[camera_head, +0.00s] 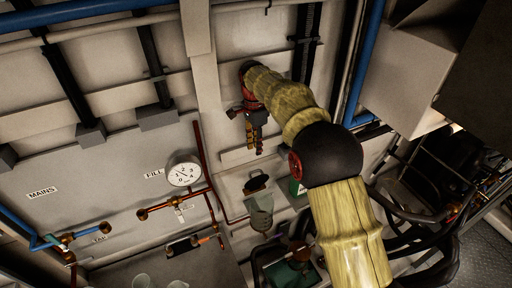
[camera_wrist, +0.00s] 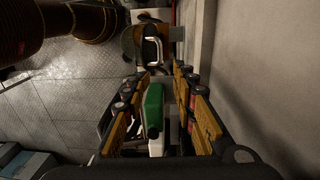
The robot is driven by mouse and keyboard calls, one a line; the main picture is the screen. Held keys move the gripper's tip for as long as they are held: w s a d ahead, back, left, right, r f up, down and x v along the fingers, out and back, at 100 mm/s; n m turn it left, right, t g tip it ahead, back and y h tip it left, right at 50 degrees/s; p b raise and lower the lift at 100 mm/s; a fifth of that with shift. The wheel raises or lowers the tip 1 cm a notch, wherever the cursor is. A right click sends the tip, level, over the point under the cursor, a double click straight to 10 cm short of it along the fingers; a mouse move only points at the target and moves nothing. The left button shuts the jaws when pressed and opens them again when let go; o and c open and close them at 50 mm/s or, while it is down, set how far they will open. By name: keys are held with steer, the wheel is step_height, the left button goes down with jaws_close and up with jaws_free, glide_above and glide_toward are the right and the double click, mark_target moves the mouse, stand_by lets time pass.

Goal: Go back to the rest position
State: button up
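My gripper (camera_head: 256,150) hangs in front of the pale wall panel, its orange-brown fingers pointing down. My yellow-sleeved arm reaches up to it from the lower right. In the wrist view the two fingers of my gripper (camera_wrist: 162,72) stand apart, with a gap between them. A green object with a white part (camera_wrist: 153,108) shows in that gap. It does not visibly touch either finger and looks to lie beyond them. I see nothing held in the head view. The task names no other object.
A round gauge (camera_head: 184,170) and copper pipes with valves (camera_head: 142,214) are at the left. A clear container with a dark top (camera_head: 259,205) is below my gripper. Dark hoses (camera_head: 405,215) crowd the right. Metal floor (camera_wrist: 75,75) shows in the wrist view.

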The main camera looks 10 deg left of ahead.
step_height(320, 180, down, 5)
steer(key=s+d+n, duration=0.2)
steer(key=s+n, duration=0.1)
steer(key=n, duration=0.3)
steer(key=s+d+n+t+b, duration=0.2)
steer(key=s+d+n+b, duration=0.65)
steer(key=s+d, duration=0.9)
steer(key=s+d+f+m+t+b, duration=0.2)
steer(key=s+d+f+b, duration=0.1)
steer(key=s+d+b, duration=0.4)
steer(key=s+d+f+m+t+b, duration=0.2)
steer(key=s+d+f+b, duration=0.1)
steer(key=s+d+b, duration=0.4)
steer(key=s+b, duration=0.1)
steer(key=s, duration=0.2)
steer(key=shift+d+f+b, duration=0.15)
steer(key=shift+f+b, duration=0.2)
steer(key=shift+b, duration=0.05)
